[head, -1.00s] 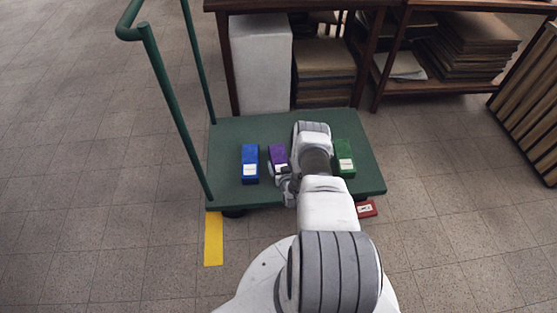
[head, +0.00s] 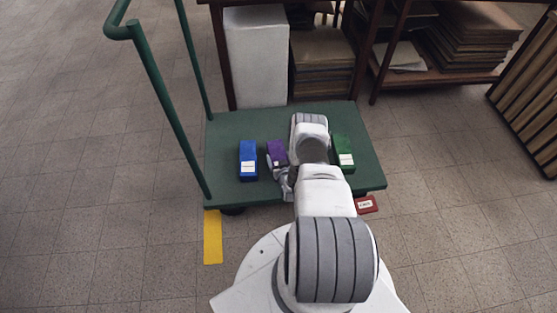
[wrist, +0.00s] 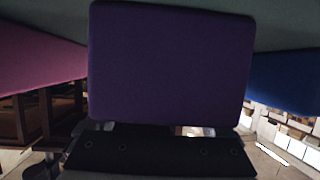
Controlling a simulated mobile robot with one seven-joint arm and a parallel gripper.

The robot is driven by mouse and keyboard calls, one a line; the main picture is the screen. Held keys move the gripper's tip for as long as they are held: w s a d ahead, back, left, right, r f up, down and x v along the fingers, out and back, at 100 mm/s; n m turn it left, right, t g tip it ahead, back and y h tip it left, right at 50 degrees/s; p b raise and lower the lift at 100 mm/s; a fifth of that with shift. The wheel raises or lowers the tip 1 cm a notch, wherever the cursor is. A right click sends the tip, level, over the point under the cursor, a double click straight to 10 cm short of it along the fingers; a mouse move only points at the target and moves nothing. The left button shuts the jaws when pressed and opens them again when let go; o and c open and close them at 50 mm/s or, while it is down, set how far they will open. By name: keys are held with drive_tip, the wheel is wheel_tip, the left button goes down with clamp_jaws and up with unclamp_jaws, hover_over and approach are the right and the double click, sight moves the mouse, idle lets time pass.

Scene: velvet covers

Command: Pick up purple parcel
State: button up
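The purple parcel (head: 277,151) stands on the green cart deck (head: 232,128), just right of the blue parcel. In the wrist view its plain purple face (wrist: 170,62) fills the middle, very close to the camera. My gripper (head: 279,168) is at the parcel's near end, with a grey finger beside its front left corner. The wrist view shows the dark gripper body (wrist: 160,155) below the parcel. The fingertips are mostly hidden, so I cannot tell if they grip it.
A blue parcel (head: 248,160) stands to the left, and a green parcel (head: 343,152) right of my arm. A magenta parcel (wrist: 40,65) shows in the wrist view. A red parcel (head: 367,205) lies on the floor. The cart's green handle (head: 160,100) rises at left.

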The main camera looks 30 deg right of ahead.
drive_tip(key=shift+r, duration=0.1)
drive_tip(key=c, duration=0.8)
